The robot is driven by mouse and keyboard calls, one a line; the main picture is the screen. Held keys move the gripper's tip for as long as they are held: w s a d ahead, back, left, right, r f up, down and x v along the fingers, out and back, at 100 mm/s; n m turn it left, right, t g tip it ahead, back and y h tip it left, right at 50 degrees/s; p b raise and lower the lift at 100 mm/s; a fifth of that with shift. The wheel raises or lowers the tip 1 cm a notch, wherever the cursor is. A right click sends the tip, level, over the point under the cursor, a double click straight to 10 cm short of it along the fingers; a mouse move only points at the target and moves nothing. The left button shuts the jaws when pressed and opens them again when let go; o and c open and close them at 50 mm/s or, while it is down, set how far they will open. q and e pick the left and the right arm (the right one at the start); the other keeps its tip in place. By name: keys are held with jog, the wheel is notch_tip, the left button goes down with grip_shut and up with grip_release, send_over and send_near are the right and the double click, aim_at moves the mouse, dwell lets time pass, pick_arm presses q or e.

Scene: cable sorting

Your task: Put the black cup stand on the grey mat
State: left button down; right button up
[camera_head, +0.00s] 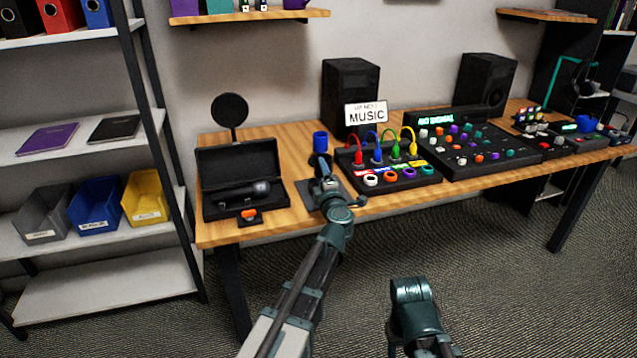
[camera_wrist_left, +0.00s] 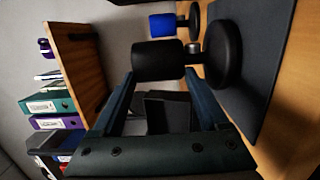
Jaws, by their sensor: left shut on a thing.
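The black cup stand (camera_wrist_left: 158,60) has a cup-shaped top, a short stem and a round disc base. It is between the fingers of my left gripper (camera_wrist_left: 162,80), which is shut on it. In the head view my left gripper (camera_head: 325,178) is over the grey mat (camera_head: 304,190) and hides most of the stand. The mat also shows in the left wrist view (camera_wrist_left: 275,85), beside the stand's base. I cannot tell whether the base touches the mat. My right gripper does not show; only part of my right arm is at the bottom.
A blue cup stand (camera_head: 320,141) is just behind. An open black case (camera_head: 238,165) with a microphone is left of the mat. A mixer with colored cables (camera_head: 390,180) is close on the right. A sign (camera_head: 366,114) and a speaker (camera_head: 350,85) are behind.

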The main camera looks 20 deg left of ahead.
pick_arm(q)
jog(key=shift+f, duration=0.45)
jog(key=shift+r, duration=0.1)
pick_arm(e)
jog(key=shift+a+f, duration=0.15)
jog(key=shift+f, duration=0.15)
pick_arm(q)
grip_release()
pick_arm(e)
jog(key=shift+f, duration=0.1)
pick_arm(q)
jog(key=shift+r, duration=0.2)
jog(key=v, duration=1.2)
jog(key=shift+f, duration=0.15)
